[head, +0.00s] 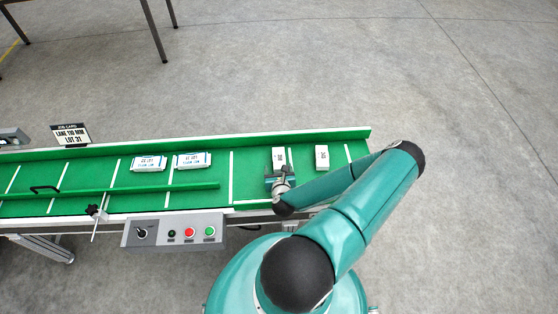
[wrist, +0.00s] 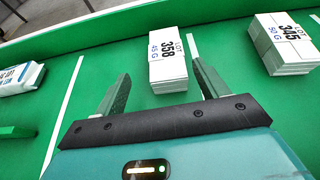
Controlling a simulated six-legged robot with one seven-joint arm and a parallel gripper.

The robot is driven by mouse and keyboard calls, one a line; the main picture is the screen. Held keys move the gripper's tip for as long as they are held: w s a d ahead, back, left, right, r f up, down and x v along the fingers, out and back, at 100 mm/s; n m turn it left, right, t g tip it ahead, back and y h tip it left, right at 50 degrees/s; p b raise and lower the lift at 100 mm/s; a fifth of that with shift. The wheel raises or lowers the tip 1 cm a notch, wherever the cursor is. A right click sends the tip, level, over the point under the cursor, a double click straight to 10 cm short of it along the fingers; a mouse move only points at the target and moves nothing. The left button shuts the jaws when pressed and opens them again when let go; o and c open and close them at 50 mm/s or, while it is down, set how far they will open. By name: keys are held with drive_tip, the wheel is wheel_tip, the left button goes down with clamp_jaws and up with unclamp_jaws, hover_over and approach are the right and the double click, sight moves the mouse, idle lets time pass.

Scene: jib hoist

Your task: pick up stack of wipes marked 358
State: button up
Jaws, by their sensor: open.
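The stack of wipes marked 358 (wrist: 168,62) is a white block with a blue "45 G" on its label, lying on the green conveyor belt. In the head view the same stack (head: 278,154) is just beyond my gripper, partly hidden by it. My gripper (wrist: 160,85) is open, with one finger to the left and one to the right of the near part of the stack. The left finger has a clear gap to it; the right finger is closer. I cannot tell whether the right finger touches it. My gripper (head: 280,180) also shows low over the belt in the head view.
A similar stack marked 345 (wrist: 288,43) lies to the right. A green guide rail (head: 150,192) and the belt's raised back wall (head: 330,134) bound the lane. A control box (head: 175,231) hangs in front.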

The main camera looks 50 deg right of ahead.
sight(279, 161)
drive_tip(key=shift+s+d+f+m, duration=0.1)
drive_tip(key=shift+s+f+m, duration=0.05)
drive_tip(key=shift+m, duration=0.15)
drive_tip(key=shift+d+f, duration=0.15)
drive_tip(key=shift+d, duration=0.1)
drive_tip(key=x, duration=0.7)
drive_tip(key=shift+d+r, duration=0.1)
drive_tip(key=shift+r, duration=0.1)
drive_tip(key=shift+s, duration=0.1)
drive_tip(key=c, duration=1.1)
drive_tip(key=shift+r, duration=0.1)
